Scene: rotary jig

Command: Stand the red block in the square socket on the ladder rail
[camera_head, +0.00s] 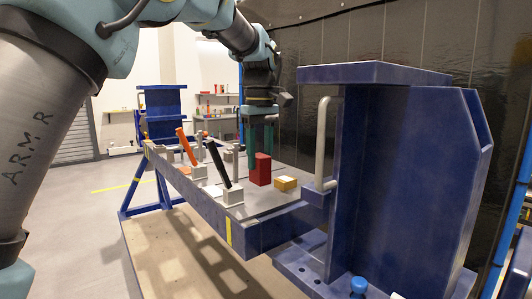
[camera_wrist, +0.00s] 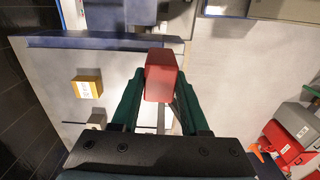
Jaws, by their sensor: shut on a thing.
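The red block (camera_head: 261,170) is upright between the fingertips of my gripper (camera_head: 262,142), over the grey top of the blue frame. In the wrist view my gripper (camera_wrist: 159,88) is shut on the red block (camera_wrist: 160,75), one green finger on each side. I cannot tell whether the block's lower end touches the surface. An orange-yellow block with a white label (camera_head: 287,183) sits just right of it in the head view; it also shows left of the gripper in the wrist view (camera_wrist: 87,88). I cannot pick out the square socket with certainty.
A black lever (camera_head: 218,162) and an orange lever (camera_head: 186,146) stand in pale blocks left of the gripper. A tall blue end post (camera_head: 385,165) with a grey handle (camera_head: 322,140) rises at right. Red and grey items (camera_wrist: 288,145) show at the wrist view's right.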

